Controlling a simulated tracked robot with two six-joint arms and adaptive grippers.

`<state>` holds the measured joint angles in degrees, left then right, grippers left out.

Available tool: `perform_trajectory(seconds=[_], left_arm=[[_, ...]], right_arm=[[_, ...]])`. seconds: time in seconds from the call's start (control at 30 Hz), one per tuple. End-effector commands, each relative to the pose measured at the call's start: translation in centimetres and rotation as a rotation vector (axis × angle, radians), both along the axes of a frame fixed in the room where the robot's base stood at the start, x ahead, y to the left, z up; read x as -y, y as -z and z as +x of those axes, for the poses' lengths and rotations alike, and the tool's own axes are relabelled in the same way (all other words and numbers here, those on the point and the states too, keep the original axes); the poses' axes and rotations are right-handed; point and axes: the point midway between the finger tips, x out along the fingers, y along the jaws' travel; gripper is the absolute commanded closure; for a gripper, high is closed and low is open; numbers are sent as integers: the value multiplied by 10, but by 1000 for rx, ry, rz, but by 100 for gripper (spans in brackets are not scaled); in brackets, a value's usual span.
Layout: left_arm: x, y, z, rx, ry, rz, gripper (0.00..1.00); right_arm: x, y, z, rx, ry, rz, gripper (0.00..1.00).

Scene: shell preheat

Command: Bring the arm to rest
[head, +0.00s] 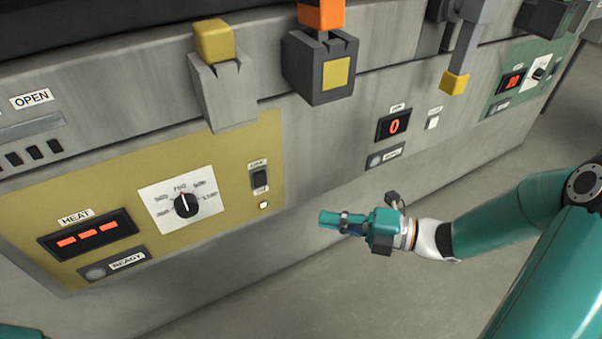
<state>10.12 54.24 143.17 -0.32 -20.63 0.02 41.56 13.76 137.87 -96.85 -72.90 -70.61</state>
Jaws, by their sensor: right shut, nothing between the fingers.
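My right arm comes in from the right edge. Its teal right gripper (335,220) is shut and empty, held in the air in front of the grey machine's (330,150) lower wall, pointing left. It appears apart from the machine. At the lower left corner a small teal piece shows; my left gripper is not in view.
A yellow panel (228,217) carries a knob (186,204), a lit HEAT display (90,234) and a rocker switch (260,180). A red "0" display (394,125) and a green panel (527,75) lie to the right. Levers (214,40) stick out above. The floor (330,300) below is clear.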

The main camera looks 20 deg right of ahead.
Motion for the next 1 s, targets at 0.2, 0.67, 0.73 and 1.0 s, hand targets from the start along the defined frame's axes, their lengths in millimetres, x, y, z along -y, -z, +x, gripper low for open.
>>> perform_trajectory(seconds=[0.2, 0.67, 0.73, 1.0], left_arm=[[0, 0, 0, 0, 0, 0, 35], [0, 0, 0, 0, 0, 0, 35], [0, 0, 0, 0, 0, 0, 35], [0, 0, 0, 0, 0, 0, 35]], right_arm=[[-10, -1, 1, 4, -28, 5, 100], [-147, 149, 37, -748, 93, 327, 100], [-154, 193, 29, -992, 235, 372, 100], [-135, 308, -46, -1719, 929, 578, 100]])
